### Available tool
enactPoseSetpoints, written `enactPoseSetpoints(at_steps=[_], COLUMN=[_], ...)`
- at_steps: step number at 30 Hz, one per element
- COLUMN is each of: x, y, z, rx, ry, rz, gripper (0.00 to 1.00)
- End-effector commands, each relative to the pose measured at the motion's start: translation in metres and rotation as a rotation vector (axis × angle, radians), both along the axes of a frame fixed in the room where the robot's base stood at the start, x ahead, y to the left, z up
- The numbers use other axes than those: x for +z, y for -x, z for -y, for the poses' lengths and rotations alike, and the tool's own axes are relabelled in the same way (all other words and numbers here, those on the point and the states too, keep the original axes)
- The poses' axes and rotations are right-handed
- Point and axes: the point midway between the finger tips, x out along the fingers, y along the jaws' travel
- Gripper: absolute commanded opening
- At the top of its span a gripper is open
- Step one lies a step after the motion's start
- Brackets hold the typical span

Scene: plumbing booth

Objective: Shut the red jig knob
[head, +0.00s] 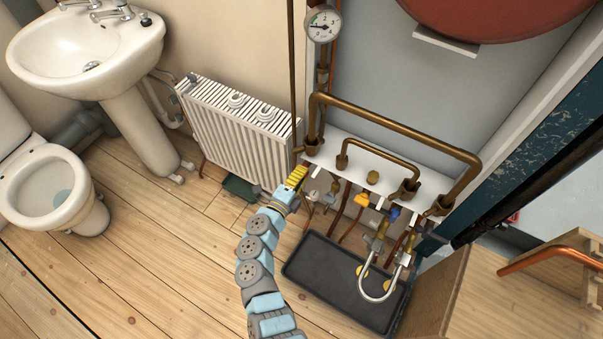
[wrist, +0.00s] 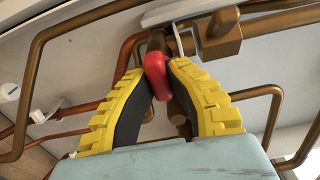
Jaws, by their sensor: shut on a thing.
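The red jig knob (wrist: 156,76) shows in the wrist view between the yellow, black-padded fingers of my gripper (wrist: 157,74). The fingertips press on it from both sides, so the gripper is shut on the knob. The knob sits at the end of a dark stem below brass pipework. In the head view my gripper (head: 297,177) is at the left end of the white pipe board (head: 345,155). The knob is hidden there.
Brass pipes (head: 390,128) arch over the board. A yellow lever (head: 362,200) and a blue handle (head: 394,213) hang to the right. A dark tray (head: 335,275) lies on the floor below. A radiator (head: 235,125) stands close on the left.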

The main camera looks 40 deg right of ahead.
Motion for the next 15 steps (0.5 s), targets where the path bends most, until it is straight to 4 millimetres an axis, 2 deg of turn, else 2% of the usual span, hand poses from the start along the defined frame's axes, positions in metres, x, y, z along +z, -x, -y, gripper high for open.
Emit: enactPoseSetpoints(at_steps=[1,2,3,5,15], x=[-0.0009,-0.0009,-0.0007,-0.0008,-0.0007], y=[0.0005,0.0006,0.0005,0.0004,0.0003], z=[0.0004,0.0005,0.0004,0.0004,-0.0016], rx=[-0.001,-0.001,-0.001,-0.001,0.0], ry=[-0.001,-0.001,-0.001,-0.001,-0.001], rz=[0.0,0.0,0.0,0.0,-0.001], gripper=[0.0,0.18,0.3,0.45,0.45])
